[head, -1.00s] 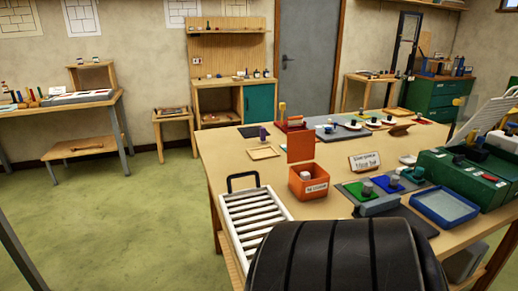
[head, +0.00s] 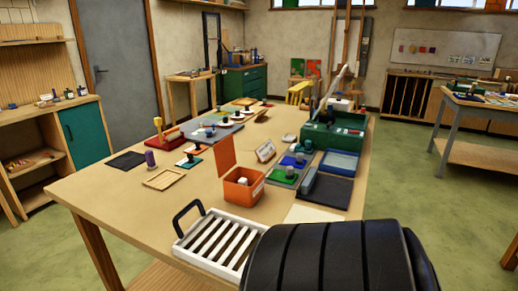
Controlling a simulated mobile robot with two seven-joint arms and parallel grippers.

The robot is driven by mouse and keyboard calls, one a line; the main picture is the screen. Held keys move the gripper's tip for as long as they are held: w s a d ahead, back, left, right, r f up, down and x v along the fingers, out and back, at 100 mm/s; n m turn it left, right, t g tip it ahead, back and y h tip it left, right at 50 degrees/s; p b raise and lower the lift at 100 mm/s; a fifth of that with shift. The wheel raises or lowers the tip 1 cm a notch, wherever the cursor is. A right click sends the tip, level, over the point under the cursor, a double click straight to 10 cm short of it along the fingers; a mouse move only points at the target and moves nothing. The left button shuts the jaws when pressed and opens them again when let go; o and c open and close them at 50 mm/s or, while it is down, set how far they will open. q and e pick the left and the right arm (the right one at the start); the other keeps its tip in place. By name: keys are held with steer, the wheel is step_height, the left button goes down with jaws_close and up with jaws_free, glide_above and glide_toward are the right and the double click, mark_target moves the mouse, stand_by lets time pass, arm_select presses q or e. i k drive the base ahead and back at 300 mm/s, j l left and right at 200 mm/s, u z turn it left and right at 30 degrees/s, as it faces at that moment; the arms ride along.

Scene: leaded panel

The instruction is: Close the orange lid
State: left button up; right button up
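The orange box (head: 243,190) stands on the wooden table, left of the middle of its right half. Its orange lid (head: 226,156) stands upright at the back left edge, so the box is open. A small whitish thing (head: 242,181) shows in the box's mouth. Neither of my grippers shows in the head view. A large black ribbed shape at the bottom hides the table's near right corner.
A white slatted rack (head: 216,243) with a black handle lies in front of the box. A small sign (head: 265,151), a green box (head: 333,135), a blue tray (head: 339,163) and a dark pad (head: 326,190) lie behind and right. Bare tabletop (head: 120,200) lies left.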

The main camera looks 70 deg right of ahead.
mark_target(224, 150)
steer(key=i+z, duration=0.3)
steer(key=z, duration=0.15)
steer(key=i+j+z, duration=0.1)
steer(key=i+z, duration=0.3)
steer(key=i+j+z, duration=0.15)
steer(key=z, duration=0.3)
steer(key=i+j+z, duration=0.25)
steer(key=z, duration=0.2)
steer(key=i+j+z, duration=0.15)
steer(key=z, duration=0.25)
steer(key=i+j+z, duration=0.2)
steer(key=z, duration=0.2)
steer(key=i+j+z, duration=0.1)
steer(key=j+z, duration=0.15)
steer(key=z, duration=0.15)
steer(key=i+j+z, duration=0.1)
steer(key=j+z, duration=0.15)
steer(key=z, duration=0.15)
steer(key=j+z, duration=0.4)
steer(key=l, duration=0.1)
